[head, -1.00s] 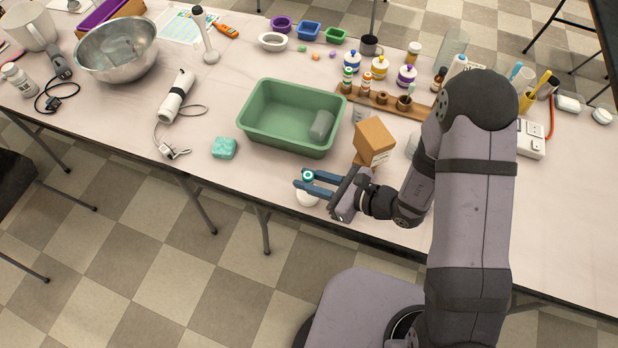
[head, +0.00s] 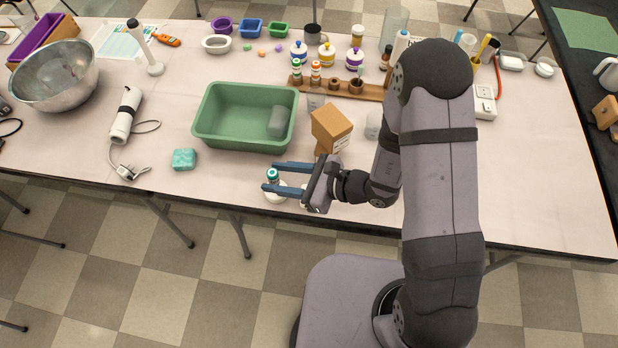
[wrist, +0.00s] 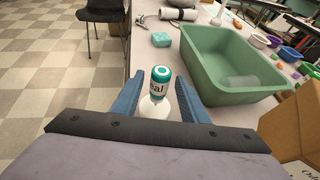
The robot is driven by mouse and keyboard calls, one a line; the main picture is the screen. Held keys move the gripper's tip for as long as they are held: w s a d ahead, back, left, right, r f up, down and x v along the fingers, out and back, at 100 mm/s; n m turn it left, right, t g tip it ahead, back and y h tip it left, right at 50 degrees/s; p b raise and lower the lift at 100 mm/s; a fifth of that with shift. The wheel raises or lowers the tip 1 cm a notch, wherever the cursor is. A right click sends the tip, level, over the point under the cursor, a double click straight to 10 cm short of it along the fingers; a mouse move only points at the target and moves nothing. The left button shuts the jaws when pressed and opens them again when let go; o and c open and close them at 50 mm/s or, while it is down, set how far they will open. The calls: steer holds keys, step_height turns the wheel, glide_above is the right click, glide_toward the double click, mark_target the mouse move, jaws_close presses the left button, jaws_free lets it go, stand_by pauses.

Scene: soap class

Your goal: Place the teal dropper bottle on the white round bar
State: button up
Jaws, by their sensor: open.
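The teal dropper bottle (head: 272,175), with a teal cap and white label, stands upright on the white round bar (head: 274,197) near the table's front edge. My gripper (head: 272,177) is open, with one blue finger on each side of the bottle. In the wrist view the bottle (wrist: 161,77) shows between the fingers, with a gap on both sides. The white bar (wrist: 152,109) shows partly below it; the gripper body hides the rest.
A cardboard box (head: 331,128) stands close behind my wrist. A teal sponge-like block (head: 184,159) lies to the left. The table between block and bottle is clear.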

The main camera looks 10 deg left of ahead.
steer(key=v, duration=1)
steer(key=shift+d, duration=0.3)
steer(key=shift+s+r, duration=0.1)
steer(key=s+d+n+g+h, duration=0.6)
steer(key=s+n, duration=0.4)
steer(key=n, duration=0.3)
steer(key=w+d+r+n+t+h, duration=0.1)
steer(key=w+d+n+h, duration=0.2)
steer(key=d, duration=0.3)
steer(key=w+d+r+n+t+h, duration=0.2)
steer(key=w+d+n+h, duration=0.1)
steer(key=d, duration=0.4)
steer(key=shift+n+h, duration=0.6)
steer(key=shift+s, duration=0.1)
